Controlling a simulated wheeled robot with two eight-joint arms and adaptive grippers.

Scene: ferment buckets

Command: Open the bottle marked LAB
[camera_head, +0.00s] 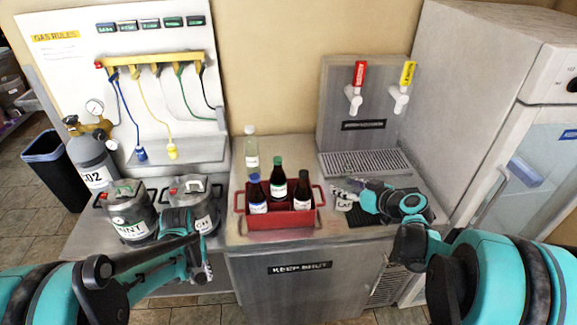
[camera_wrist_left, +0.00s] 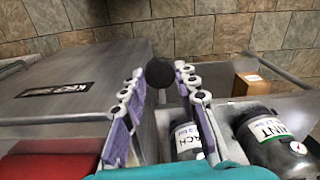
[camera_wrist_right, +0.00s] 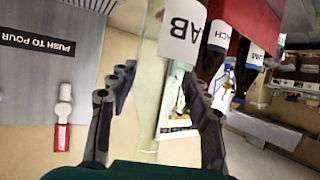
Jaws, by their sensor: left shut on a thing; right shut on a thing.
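My left gripper (camera_head: 203,265) is low, in front of the counter's left part. In the left wrist view a dark round thing (camera_wrist_left: 160,72), which looks like a cap, sits between its fingertips (camera_wrist_left: 160,82).
A red crate (camera_head: 275,220) with several capped bottles stands mid-counter, a clear bottle (camera_head: 251,148) behind it. Two dark buckets (camera_head: 130,217) (camera_head: 197,205) stand in the left tray. The tap panel (camera_head: 362,105) is at the back right, beside a fridge (camera_head: 500,100).

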